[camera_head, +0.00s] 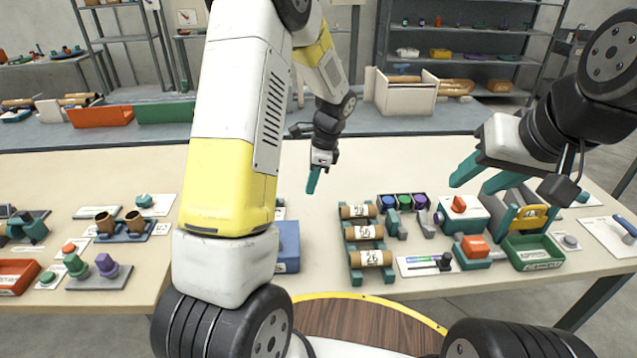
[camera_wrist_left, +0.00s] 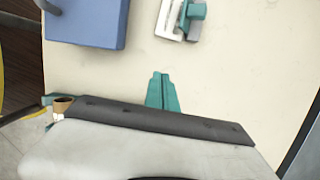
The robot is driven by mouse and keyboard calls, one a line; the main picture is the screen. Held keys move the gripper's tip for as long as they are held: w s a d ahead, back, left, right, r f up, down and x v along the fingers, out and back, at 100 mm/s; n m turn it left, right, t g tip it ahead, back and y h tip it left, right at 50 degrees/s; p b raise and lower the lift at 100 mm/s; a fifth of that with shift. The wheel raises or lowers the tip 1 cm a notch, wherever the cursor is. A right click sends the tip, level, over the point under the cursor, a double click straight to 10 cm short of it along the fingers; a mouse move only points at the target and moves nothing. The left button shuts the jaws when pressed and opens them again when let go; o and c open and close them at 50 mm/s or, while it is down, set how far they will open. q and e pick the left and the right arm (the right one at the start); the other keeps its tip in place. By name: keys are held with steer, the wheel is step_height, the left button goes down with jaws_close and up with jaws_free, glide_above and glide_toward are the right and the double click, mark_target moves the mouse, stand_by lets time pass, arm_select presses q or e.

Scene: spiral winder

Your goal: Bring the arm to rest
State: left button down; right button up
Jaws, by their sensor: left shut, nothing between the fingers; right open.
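My left arm crosses the middle of the head view, white and yellow, and reaches out over the table (camera_head: 420,165). My left gripper (camera_head: 313,180) has teal fingers shut together with nothing between them, above bare table behind the rack of rolls. In the left wrist view its closed fingers (camera_wrist_left: 161,92) point over the cream tabletop. My right gripper (camera_head: 477,177) is at the right of the head view, open and empty, its teal fingers apart above the back right of the table.
A teal rack holds several cardboard rolls (camera_head: 368,258). A blue box (camera_head: 287,247) is partly hidden by my left arm; it also shows in the left wrist view (camera_wrist_left: 86,22). A green tray (camera_head: 533,251) and an orange-topped block (camera_head: 475,246) stand at right. The table's back middle is clear.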

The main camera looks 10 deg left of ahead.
arm_select(q)
steer(key=s+r+n+t+h, duration=0.1)
steer(key=s+r+n+t, duration=0.1)
steer(key=s+r+n, duration=0.45)
steer(key=s+r+n+t+h, duration=0.1)
steer(key=s+r+h, duration=0.15)
steer(key=r, duration=0.75)
steer(key=s+d+r+n+t, duration=0.1)
steer(key=s+r+n+t, duration=0.1)
steer(key=s, duration=0.5)
steer(key=s+d+r+n+t+h, duration=0.1)
steer(key=s+d+r+n, duration=0.1)
steer(key=s+r+n, duration=0.2)
steer(key=s+n, duration=0.1)
steer(key=s, duration=0.2)
steer(key=shift+s+r+t, duration=0.2)
steer(key=shift+s+t, duration=0.05)
steer(key=shift+t, duration=0.15)
steer(key=shift+a+h, duration=0.1)
steer(key=shift+h, duration=0.15)
